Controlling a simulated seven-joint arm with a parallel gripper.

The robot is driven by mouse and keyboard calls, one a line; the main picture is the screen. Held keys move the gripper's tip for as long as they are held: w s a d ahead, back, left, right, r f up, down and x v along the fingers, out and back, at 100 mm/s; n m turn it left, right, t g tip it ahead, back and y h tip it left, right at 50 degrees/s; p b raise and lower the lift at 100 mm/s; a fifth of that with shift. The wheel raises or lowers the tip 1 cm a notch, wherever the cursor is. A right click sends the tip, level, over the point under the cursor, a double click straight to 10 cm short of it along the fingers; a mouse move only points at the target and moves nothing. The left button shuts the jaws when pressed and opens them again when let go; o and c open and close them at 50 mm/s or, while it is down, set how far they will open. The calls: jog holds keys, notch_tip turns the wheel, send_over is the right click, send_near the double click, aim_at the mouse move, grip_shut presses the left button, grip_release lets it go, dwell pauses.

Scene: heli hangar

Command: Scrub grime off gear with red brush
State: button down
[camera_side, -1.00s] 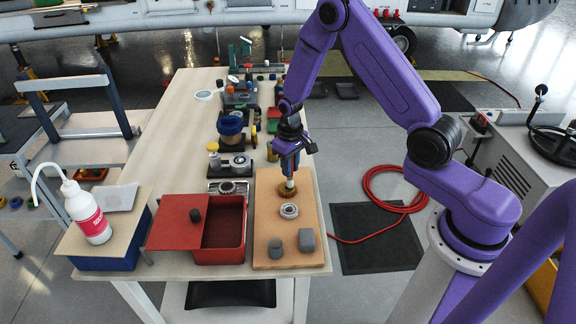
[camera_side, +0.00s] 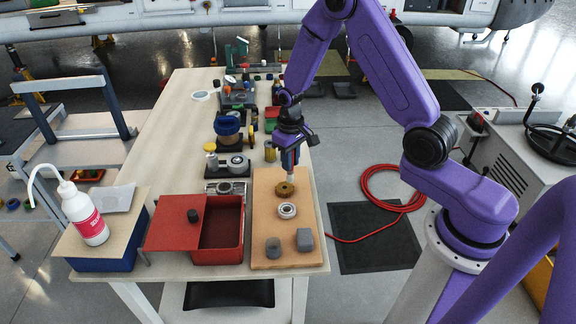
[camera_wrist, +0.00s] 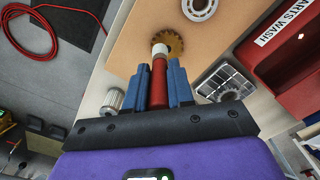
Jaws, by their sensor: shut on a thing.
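The brass-coloured gear (camera_side: 285,189) lies on the tan board (camera_side: 263,231); it also shows in the wrist view (camera_wrist: 172,42). My gripper (camera_side: 290,158) is shut on the red brush (camera_wrist: 158,82), whose handle sits between the two blue fingers. The brush's pale head (camera_wrist: 159,50) points down at the gear and overlaps its edge in the wrist view. In the side view the pale head is at the gear's upper right edge. I cannot tell whether it touches. Part of the handle is hidden by the fingers.
An open red parts-wash bin (camera_side: 218,257) stands left of the board. Cluttered parts line the table behind. A white bottle (camera_side: 84,214) stands at far left.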

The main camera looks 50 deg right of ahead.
jog(key=shift+r, duration=2.5)
